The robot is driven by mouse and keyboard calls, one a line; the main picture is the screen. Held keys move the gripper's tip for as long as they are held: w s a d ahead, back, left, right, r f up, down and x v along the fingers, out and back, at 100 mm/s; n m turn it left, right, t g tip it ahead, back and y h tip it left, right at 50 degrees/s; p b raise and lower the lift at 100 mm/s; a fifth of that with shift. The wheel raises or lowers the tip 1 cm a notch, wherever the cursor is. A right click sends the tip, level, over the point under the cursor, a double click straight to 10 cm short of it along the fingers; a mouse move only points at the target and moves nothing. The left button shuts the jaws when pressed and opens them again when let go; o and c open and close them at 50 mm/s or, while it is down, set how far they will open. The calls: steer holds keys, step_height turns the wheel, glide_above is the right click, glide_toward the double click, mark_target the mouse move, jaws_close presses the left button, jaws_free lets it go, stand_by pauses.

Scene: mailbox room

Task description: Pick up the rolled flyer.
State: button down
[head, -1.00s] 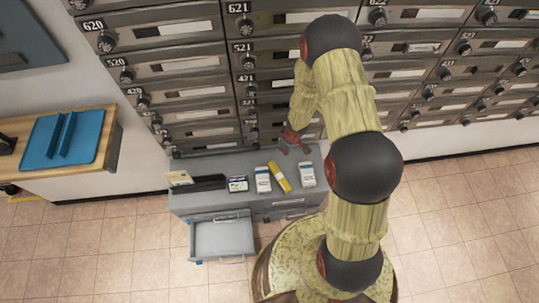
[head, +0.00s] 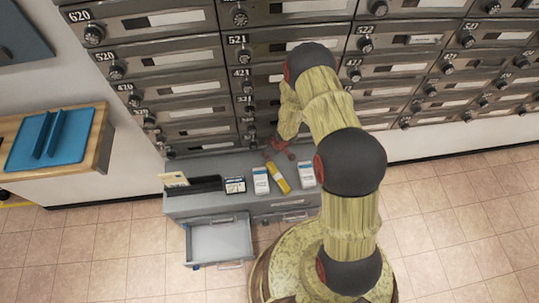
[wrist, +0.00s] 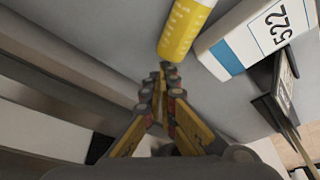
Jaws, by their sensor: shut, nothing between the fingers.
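The rolled flyer (head: 278,177) is a yellow roll with a pale band, lying on the grey cabinet top (head: 207,166) between two white boxes. In the wrist view its yellow end (wrist: 187,28) shows at the top, just beyond the fingertips. My gripper (head: 280,152) is at the back of the cabinet, near the flyer's far end. In the wrist view my gripper (wrist: 168,72) has its fingertips together with nothing between them. The fingertips look close to the flyer's end; I cannot tell whether they touch it.
A white box (head: 261,181) marked 522 in the wrist view (wrist: 260,35) lies left of the flyer, another box (head: 306,174) right. Mailboxes (head: 190,88) rise behind. A drawer (head: 220,240) is open.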

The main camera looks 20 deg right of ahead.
mark_target(278, 178)
steer(key=shift+f, duration=0.15)
steer(key=s+d, duration=0.2)
steer(key=s, duration=0.1)
steer(key=s+d, duration=0.2)
steer(key=s, duration=0.1)
steer(key=s+d, duration=0.2)
steer(key=s, duration=0.1)
steer(key=shift+p, duration=0.3)
